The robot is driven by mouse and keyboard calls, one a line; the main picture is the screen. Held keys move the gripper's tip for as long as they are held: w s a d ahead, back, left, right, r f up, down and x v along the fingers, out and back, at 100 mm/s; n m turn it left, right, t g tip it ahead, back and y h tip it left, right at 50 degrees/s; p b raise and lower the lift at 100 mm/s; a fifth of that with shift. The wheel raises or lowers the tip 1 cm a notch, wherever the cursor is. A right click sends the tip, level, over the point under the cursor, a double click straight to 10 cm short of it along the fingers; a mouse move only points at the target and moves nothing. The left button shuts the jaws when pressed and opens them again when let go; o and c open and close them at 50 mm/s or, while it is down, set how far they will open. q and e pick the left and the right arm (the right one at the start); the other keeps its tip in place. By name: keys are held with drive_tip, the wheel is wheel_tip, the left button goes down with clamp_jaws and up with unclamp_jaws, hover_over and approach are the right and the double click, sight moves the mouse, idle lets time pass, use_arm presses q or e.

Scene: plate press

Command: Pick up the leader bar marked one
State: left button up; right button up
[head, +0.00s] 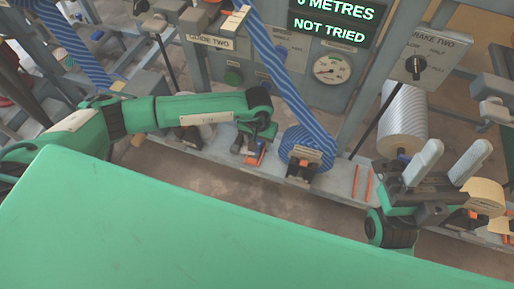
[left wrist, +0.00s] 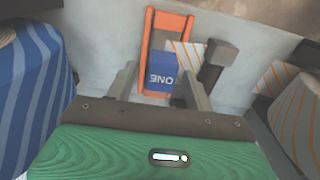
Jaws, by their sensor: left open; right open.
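The leader bar's blue block (left wrist: 162,74), marked ONE and upside down in the left wrist view, sits at an orange-edged holder (left wrist: 145,45). My left gripper (left wrist: 160,82) is open, with a finger on either side of the block; I cannot tell whether they touch it. In the head view my left gripper (head: 250,146) points down at the shelf by the orange holder (head: 255,158) and hides most of the bar. My right gripper (head: 448,163) is open and empty at the right, its pale fingers pointing up and apart.
A blue striped roll (head: 312,145) stands close right of the left gripper. A white striped roll (head: 403,118) and a tan roll (head: 487,196) are near the right gripper. A dark post (left wrist: 217,62) stands right of the block. The display (head: 333,24) reads NOT TRIED.

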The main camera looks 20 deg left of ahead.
use_arm(q)
drive_tip(key=c, duration=1.1)
drive_tip(key=shift+c, duration=0.2)
drive_tip(key=shift+r, duration=0.15)
